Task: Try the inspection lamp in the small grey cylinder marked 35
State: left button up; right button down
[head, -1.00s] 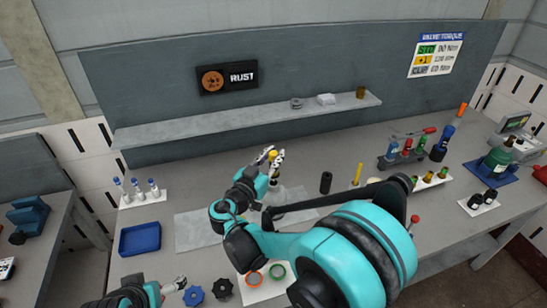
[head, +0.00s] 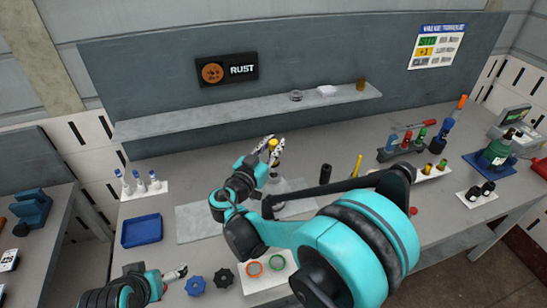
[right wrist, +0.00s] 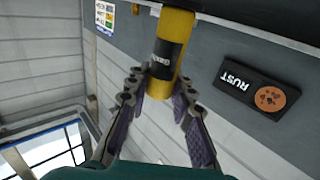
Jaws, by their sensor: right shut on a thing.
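My right gripper (head: 277,153) is above the far part of the grey mat on the bench. It is shut on a yellow cylinder with a dark label (right wrist: 167,50), perhaps the inspection lamp. The two fingers lie on either side of it in the right wrist view, and its yellow end (head: 272,144) shows between the fingertips in the head view. I cannot make out a grey cylinder marked 35. My left gripper (head: 175,273) is low at the left, apart from these things; its jaws are too small to read.
A blue tray (head: 141,231) and a white rack of vials (head: 144,192) are at the left. A black cylinder (head: 325,174) and a yellow stick (head: 356,166) stand right of my right gripper. A shelf (head: 230,121) runs behind. Knobs and rings lie in front.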

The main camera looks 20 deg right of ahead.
jog(key=shift+r+p, duration=3.05)
jog(key=shift+r, duration=1.35)
jog(key=shift+f, duration=0.1)
